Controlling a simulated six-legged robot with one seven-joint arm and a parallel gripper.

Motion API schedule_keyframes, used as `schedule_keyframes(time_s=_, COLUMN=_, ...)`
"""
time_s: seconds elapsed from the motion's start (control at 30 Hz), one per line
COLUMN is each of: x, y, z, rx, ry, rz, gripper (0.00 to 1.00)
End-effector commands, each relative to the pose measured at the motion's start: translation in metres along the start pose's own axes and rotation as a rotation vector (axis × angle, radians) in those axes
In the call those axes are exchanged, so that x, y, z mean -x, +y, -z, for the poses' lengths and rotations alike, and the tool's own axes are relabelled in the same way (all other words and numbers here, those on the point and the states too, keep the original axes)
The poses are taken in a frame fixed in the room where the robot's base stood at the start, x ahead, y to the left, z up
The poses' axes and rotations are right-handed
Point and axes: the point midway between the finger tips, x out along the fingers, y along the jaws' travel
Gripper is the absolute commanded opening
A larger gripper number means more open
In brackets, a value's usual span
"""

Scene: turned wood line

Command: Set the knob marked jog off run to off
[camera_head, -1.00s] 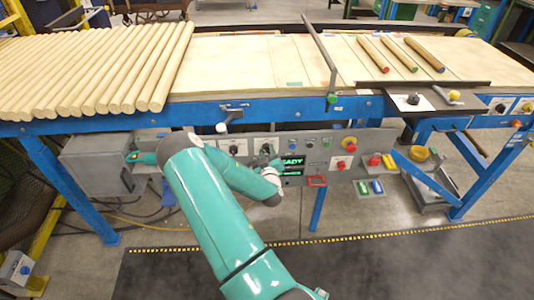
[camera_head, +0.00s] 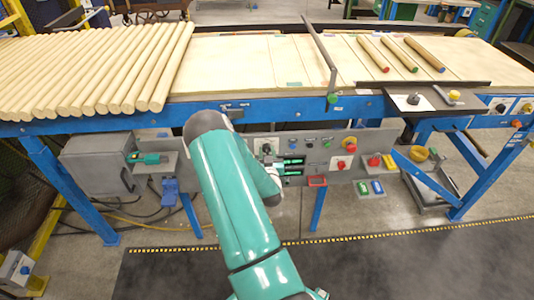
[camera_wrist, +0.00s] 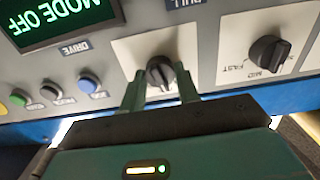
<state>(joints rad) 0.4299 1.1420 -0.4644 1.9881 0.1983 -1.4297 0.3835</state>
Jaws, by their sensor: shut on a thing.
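In the wrist view, my gripper (camera_wrist: 160,80) is shut on a black knob (camera_wrist: 160,70) on a pale plate, with one finger on each side of it. The plate's label is cut by the top edge, and the position words are hidden, so I cannot read its setting from the plate. A green-lit display (camera_wrist: 62,18) beside it reads "MODE OFF". In the head view, my own arm covers most of the gripper. The display (camera_head: 293,166) shows small there on the grey panel.
A second black knob (camera_wrist: 268,53) marked fast and mid sits close by. Drive buttons (camera_wrist: 88,83) line the panel under the display. A red mushroom button (camera_head: 350,143) stands right of the display. The blue table beam (camera_head: 300,112) runs above the panel.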

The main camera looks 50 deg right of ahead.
Motion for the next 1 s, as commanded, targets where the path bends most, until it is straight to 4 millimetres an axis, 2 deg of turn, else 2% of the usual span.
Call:
schedule_keyframes(time_s=0.4, x=0.0006, y=0.0004, z=0.0003, rx=-0.213, ry=0.001, rz=0.000, gripper=0.09)
schedule_keyframes(time_s=0.93, x=0.0008, y=-0.0001, z=-0.0001, rx=-0.242, ry=0.000, rz=0.001, gripper=0.09)
schedule_keyframes(time_s=0.97, x=0.0008, y=-0.0001, z=0.0000, rx=-0.241, ry=0.000, rz=0.001, gripper=0.36)
schedule_keyframes(time_s=1.0, x=0.0008, y=-0.0001, z=-0.0001, rx=-0.241, ry=0.000, rz=0.001, gripper=0.44)
